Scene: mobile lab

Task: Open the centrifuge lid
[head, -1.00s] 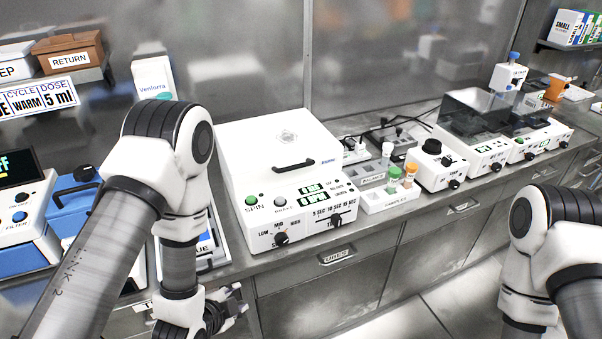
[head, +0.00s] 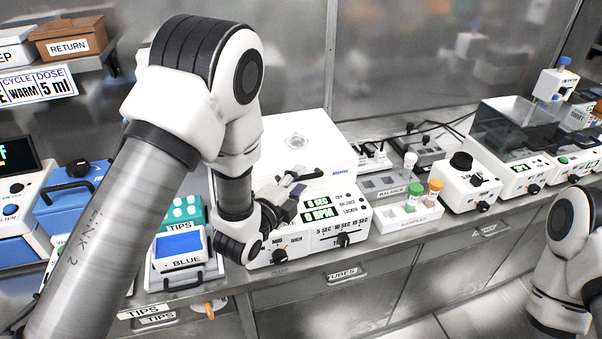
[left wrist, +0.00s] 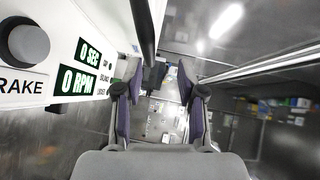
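The white centrifuge (head: 300,135) stands on the bench, its flat lid down. My left gripper (head: 298,182) is at its front, close to the lid's front edge and above the control panel. The black lid handle (left wrist: 144,28) shows in the left wrist view as a dark bar at the top, just ahead of the fingers and nearer the left one. In that view the left gripper (left wrist: 160,78) is open, with a clear gap between its purple-padded fingers. In the head view the arm and fingers partly hide the handle and panel. My right gripper is out of view; only its arm shows at the right.
The panel display (head: 319,209) reads 0 RPM. A blue box (head: 180,246) and a green tip rack (head: 182,213) lie left of the centrifuge. A sample rack (head: 408,214) with capped tubes stands close on its right. More devices line the bench further right.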

